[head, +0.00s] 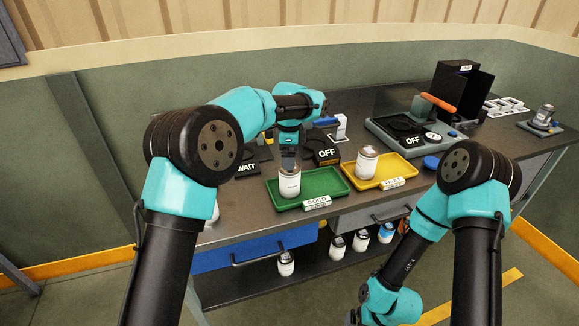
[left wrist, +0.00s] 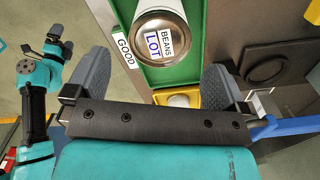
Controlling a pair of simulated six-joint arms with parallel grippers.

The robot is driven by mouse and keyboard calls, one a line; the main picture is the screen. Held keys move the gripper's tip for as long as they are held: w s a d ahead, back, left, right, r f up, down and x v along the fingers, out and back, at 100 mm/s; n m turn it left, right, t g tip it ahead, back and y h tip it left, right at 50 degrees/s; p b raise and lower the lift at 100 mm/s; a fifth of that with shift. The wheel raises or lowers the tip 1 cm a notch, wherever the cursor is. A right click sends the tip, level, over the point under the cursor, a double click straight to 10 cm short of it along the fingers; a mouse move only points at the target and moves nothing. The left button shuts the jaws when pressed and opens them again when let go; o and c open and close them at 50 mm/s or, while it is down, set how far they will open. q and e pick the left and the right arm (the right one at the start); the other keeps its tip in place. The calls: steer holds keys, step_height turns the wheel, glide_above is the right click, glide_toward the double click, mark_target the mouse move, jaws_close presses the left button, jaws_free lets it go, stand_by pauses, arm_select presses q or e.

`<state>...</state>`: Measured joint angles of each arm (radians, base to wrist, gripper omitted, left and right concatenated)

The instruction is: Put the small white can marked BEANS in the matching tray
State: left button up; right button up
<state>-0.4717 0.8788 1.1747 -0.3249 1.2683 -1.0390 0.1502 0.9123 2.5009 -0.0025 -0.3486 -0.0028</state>
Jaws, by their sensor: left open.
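The white can marked BEANS LOT (left wrist: 162,40) is in the green tray (left wrist: 194,22) labelled GOOD. In the head view the can (head: 289,182) stands upright toward the left side of the green tray (head: 325,184). My left gripper (head: 288,160) is directly above the can, pointing down. In the left wrist view its two grey fingers (left wrist: 155,78) are spread wide, with the can's lid beyond them and nothing gripped. My right arm hangs low at the right; its fingers do not show clearly.
A yellow tray (head: 400,171) with another white can (head: 367,163) stands right of the green one. Black OFF (head: 327,155) and WAIT (head: 247,168) signs are behind. A scale-like device (head: 404,132) stands further right. Several cans (head: 286,263) are on the lower shelf.

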arm_select(q)
steer(key=shift+r, duration=1.95)
steer(key=shift+s, duration=0.1)
